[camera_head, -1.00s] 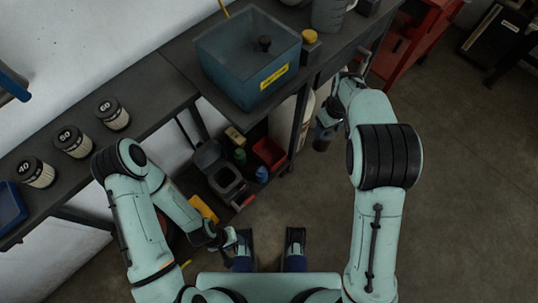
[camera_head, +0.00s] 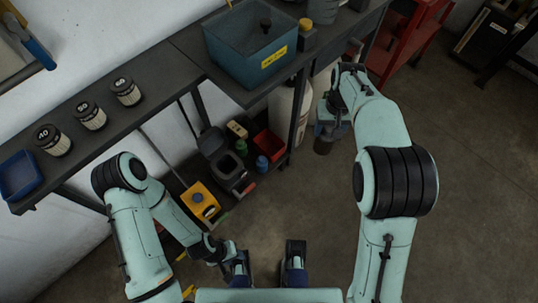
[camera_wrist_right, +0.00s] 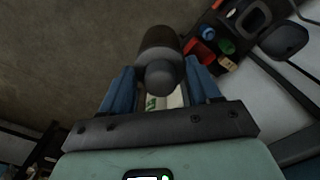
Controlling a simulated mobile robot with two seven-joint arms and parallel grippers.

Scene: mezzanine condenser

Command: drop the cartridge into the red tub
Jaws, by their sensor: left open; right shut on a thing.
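My right gripper (camera_head: 331,118) is shut on a dark cylindrical cartridge (camera_head: 323,146), which hangs below it right of the bench, over the floor. In the right wrist view the cartridge (camera_wrist_right: 160,42) sits between the blue fingers (camera_wrist_right: 160,92), with a grey knob facing the camera; its lettering is unreadable. The red tub (camera_head: 277,152) is on the low shelf under the bench, left of the cartridge and apart from it. It also shows in the right wrist view (camera_wrist_right: 200,53). My left gripper (camera_head: 232,253) is open, low at the front left; its fingertips are hard to make out.
A green bottle (camera_head: 241,147), a blue item (camera_head: 262,163) and a dark open bin (camera_head: 229,170) stand near the tub. Numbered cartridges (camera_head: 91,116) stand on the bench.

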